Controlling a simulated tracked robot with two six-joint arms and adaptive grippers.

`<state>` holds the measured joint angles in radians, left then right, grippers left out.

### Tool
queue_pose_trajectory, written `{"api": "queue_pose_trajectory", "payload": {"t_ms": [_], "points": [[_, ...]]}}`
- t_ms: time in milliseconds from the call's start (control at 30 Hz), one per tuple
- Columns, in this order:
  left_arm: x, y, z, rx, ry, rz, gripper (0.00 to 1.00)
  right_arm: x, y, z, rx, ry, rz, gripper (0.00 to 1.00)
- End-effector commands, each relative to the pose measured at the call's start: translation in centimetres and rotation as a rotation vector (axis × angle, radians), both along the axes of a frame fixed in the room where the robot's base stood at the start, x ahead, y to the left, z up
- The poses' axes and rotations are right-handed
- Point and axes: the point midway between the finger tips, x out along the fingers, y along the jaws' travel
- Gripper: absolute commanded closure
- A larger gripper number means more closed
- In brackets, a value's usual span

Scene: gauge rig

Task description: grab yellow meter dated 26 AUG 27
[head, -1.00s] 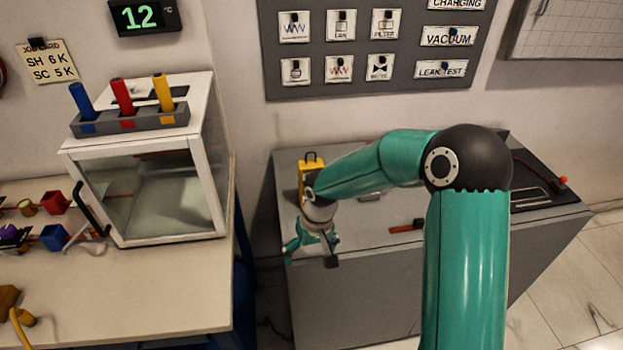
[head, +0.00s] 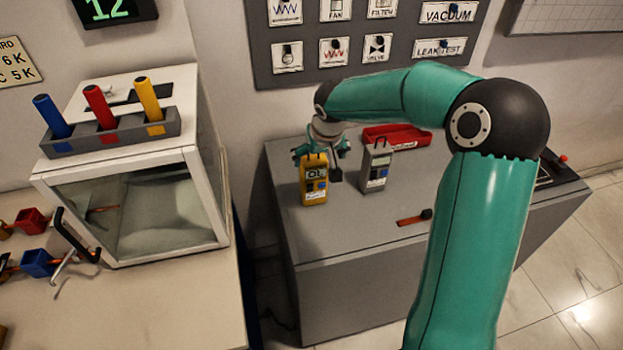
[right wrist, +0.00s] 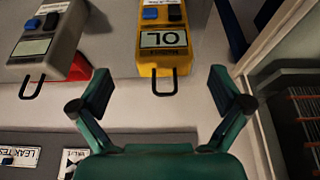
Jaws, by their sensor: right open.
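A yellow meter (head: 314,190) stands upright at the left end of the grey bench. In the right wrist view the yellow meter (right wrist: 165,50) appears upside down, with a display reading OL and a dark wire loop. Its date cannot be read. My right gripper (head: 319,163) is behind the meter's top in the head view, partly hidden by it. In the right wrist view its open, empty fingers (right wrist: 163,92) stand to either side of the loop, apart from the meter body. My left gripper is not in view.
A grey meter (head: 376,168) with a loop stands close to the right of the yellow one. A red tray (head: 397,137) lies behind it. A red-handled tool (head: 414,218) lies near the front edge. The bench front is mostly clear.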

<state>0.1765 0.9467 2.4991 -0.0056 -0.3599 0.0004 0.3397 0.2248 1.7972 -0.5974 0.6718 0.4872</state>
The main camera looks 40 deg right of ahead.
Motion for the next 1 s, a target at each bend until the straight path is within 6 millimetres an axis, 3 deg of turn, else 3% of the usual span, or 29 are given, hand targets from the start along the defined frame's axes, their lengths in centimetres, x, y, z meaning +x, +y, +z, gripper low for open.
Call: {"api": "queue_pose_trajectory", "payload": {"t_ms": [100,433,700,1000], "points": [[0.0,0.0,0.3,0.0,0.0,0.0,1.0,0.5,-0.5,-1.9,0.001,0.004,-0.004,0.0],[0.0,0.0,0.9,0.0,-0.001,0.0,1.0,1.4,-0.9,-4.0,0.001,0.003,-0.004,0.0],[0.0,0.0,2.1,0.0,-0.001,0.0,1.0,3.0,-1.2,-7.3,0.002,0.003,-0.005,0.0],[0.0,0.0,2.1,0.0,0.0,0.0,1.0,3.3,-1.3,-8.1,0.002,-0.001,-0.005,0.0]]}}
